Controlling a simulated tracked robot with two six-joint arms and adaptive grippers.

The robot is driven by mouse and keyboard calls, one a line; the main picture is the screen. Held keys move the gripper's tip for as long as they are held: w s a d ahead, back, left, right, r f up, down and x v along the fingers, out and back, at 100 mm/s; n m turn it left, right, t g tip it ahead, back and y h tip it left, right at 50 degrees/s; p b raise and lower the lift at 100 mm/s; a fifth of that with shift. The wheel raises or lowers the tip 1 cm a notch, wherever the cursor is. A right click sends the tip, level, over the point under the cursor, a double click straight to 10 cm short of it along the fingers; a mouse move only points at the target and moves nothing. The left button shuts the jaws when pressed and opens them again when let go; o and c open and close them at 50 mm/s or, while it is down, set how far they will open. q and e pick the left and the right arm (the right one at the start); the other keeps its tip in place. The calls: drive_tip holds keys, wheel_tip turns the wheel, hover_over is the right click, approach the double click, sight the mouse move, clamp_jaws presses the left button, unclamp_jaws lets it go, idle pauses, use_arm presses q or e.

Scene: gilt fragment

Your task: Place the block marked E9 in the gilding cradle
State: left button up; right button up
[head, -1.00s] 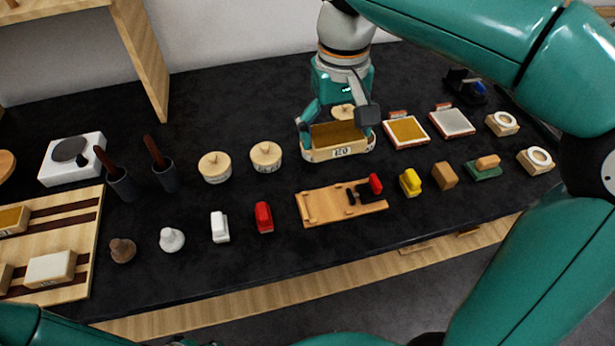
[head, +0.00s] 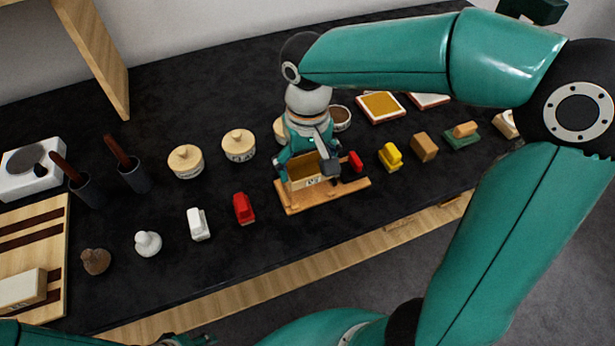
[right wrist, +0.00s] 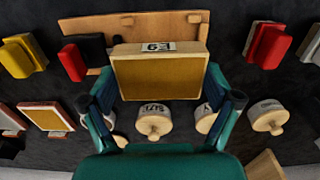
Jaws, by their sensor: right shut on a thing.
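A bit of my left gripper (head: 188,340) shows at the bottom edge.
A red block (head: 243,208) and a white block (head: 199,224) stand left of the cradle. A yellow block (head: 390,156) and a tan block (head: 424,147) stand right of it. Lidded pots (head: 238,146) and a gold pad (head: 381,106) are behind. The front table strip is clear.

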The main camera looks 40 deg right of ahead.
sight(307, 177)
drive_tip(key=shift+f, duration=2.2)
drive_tip(key=shift+f+b, duration=0.2)
drive_tip(key=shift+b, duration=0.2)
drive_tip(key=o, duration=0.9)
drive_tip(key=shift+r, duration=0.1)
drive_tip(key=shift+r+p, duration=0.2)
drive_tip(key=shift+p, duration=0.1)
wheel_tip(307, 177, up, 12)
drive_tip(key=shift+f+p, duration=0.1)
drive_tip(key=shift+p, duration=0.45)
